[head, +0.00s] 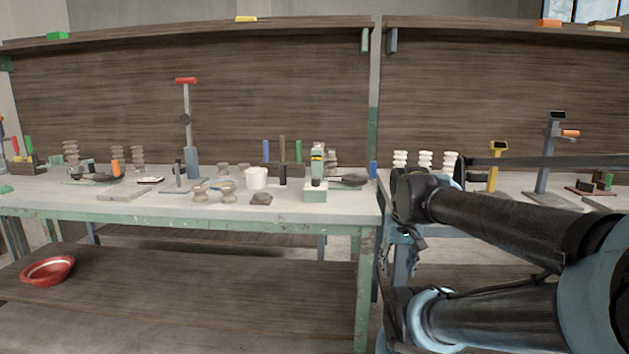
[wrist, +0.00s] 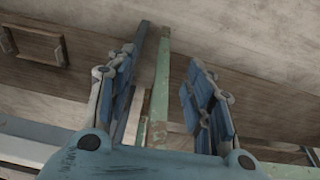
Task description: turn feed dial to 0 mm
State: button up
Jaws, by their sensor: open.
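I cannot make out a feed dial or its markings in either view. A small device with a green base (head: 316,194) and a green column stands near the right end of the left workbench in the head view. A press-like stand with a red handle (head: 186,81) is further left on the same bench. Any dial on them is too small to tell. In the wrist view my gripper (wrist: 162,98) is open and empty, its blue-padded fingers spread. Green and grey posts show between and beyond the fingers. My gripper is apart from both devices.
The left workbench (head: 100,211) carries pots, a white cup (head: 257,178) and several tools. A red bowl (head: 48,270) sits on its lower shelf. A yellow stand (head: 495,165) and a grey stand (head: 546,165) are on the right bench, behind my arm.

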jog(key=w+a+r, duration=0.3)
jog(key=w+r, duration=0.5)
jog(key=r, duration=0.2)
notch_tip(320, 180, up, 18)
jog(key=m+t, duration=0.2)
jog(key=m, duration=0.1)
send_over(316, 178)
jog(key=s+a, duration=0.2)
jog(key=s, duration=0.5)
jog(key=shift+h, duration=0.4)
jog(key=x, duration=1.6)
jog(key=shift+w+d+f, duration=0.2)
jog(key=shift+d, duration=0.05)
jog(key=c, duration=1.1)
